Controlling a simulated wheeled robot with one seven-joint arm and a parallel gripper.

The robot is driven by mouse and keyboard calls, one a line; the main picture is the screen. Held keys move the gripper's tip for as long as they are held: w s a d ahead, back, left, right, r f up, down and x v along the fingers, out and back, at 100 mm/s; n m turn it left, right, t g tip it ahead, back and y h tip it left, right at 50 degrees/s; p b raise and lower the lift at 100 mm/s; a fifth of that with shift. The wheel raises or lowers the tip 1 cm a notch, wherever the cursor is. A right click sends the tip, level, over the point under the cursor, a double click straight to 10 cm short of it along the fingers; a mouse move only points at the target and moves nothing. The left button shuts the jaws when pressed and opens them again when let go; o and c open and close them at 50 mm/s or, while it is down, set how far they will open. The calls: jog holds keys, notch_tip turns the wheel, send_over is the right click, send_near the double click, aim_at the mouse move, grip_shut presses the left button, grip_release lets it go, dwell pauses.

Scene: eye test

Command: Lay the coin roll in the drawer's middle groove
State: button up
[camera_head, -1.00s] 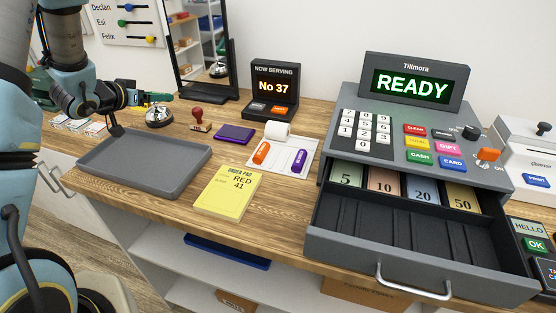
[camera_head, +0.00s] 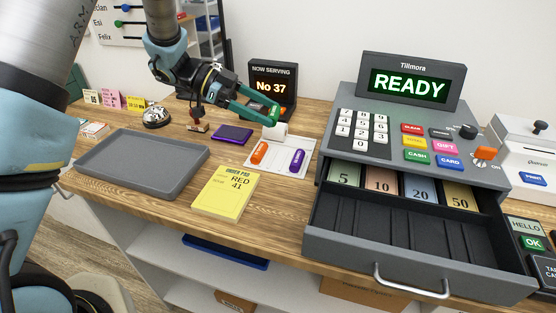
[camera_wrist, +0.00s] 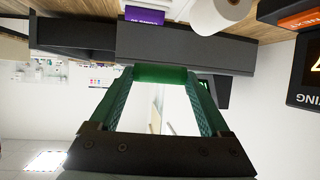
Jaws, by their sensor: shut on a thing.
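My gripper (camera_head: 266,112) is shut on a short green coin roll (camera_head: 275,111), held in the air above the counter near the white paper roll. In the wrist view the green coin roll (camera_wrist: 160,74) lies crosswise between the two fingertips of my gripper (camera_wrist: 160,80). The drawer (camera_head: 345,248) of the grey register is pulled open at the right, apart from my gripper. Its front part has several dark lengthwise grooves (camera_head: 400,228), which look empty. Behind them are note slots marked 5, 10, 20 and 50.
An orange roll (camera_head: 260,153) and a purple roll (camera_head: 297,160) lie on a white sheet (camera_head: 280,168). A now-serving display (camera_head: 273,90) stands behind my gripper. A grey tray (camera_head: 140,185), yellow order pad (camera_head: 226,194), purple pad (camera_head: 232,134) and bell (camera_head: 157,117) are left of the register.

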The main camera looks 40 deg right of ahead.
jog(key=shift+s+a+r+m+g+y, duration=0.15)
jog(key=shift+s+m+g+y, duration=0.25)
jog(key=shift+s, duration=0.3)
jog(key=shift+s+a+f+m+g+y, duration=0.1)
jog(key=shift+s+a+m+g+y, duration=0.1)
jog(key=shift+s+m+y, duration=0.35)
jog(key=shift+s+h, duration=0.1)
jog(key=shift+h, duration=0.15)
jog(key=shift+d+f+p, duration=0.1)
jog(key=shift+f+p, duration=1.65)
jog(key=shift+f, duration=3)
jog(key=o, duration=1.3)
jog(key=shift+f, duration=0.1)
jog(key=shift+o, duration=0.2)
